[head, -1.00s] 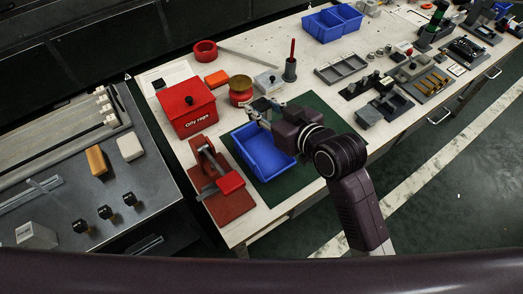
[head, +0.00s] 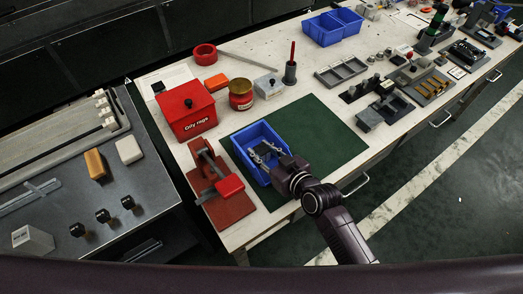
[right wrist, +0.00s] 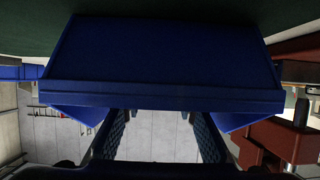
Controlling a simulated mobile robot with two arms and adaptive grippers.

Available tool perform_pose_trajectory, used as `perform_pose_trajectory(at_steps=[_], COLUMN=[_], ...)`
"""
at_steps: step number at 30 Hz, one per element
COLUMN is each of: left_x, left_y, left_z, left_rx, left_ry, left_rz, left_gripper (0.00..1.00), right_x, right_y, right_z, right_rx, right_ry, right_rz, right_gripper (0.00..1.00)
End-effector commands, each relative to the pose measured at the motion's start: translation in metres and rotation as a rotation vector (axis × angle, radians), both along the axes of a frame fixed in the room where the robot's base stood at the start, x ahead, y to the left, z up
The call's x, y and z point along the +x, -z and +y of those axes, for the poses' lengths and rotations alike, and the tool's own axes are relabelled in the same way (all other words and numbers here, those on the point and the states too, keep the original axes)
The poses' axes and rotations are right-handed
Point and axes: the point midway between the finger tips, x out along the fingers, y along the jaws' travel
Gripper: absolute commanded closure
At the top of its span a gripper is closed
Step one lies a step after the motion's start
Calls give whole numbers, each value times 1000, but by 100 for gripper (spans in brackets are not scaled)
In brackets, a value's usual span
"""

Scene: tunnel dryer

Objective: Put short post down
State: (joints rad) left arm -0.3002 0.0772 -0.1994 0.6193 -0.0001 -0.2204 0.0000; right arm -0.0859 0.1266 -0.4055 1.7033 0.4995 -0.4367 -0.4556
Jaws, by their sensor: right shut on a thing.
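The blue bin (head: 240,139) stands on the green mat (head: 325,130) at the front left of the bench. Its wall also fills much of the right wrist view (right wrist: 160,60). My right gripper (head: 258,153) reaches over the bin's near right side, with its fingers over or inside the bin. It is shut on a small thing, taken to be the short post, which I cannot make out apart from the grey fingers. My left gripper is not in view.
A red clamp-like fixture (head: 234,208) stands close left of the bin. A red box (head: 187,112) and a red tin (head: 241,95) stand behind it. The mat right of the bin is clear. Grey fixtures (head: 370,118) stand farther right.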

Motion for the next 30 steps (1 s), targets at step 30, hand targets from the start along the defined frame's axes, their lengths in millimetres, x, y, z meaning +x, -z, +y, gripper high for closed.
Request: perform_pose_trajectory(at_steps=[30], left_x=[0], left_y=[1], left_z=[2], left_rx=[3], left_ry=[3], left_rz=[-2], left_gripper=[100], right_x=[-31], right_y=[-14], right_z=[-22], right_rx=[-1], right_ry=[0], right_rz=[0], right_gripper=[65])
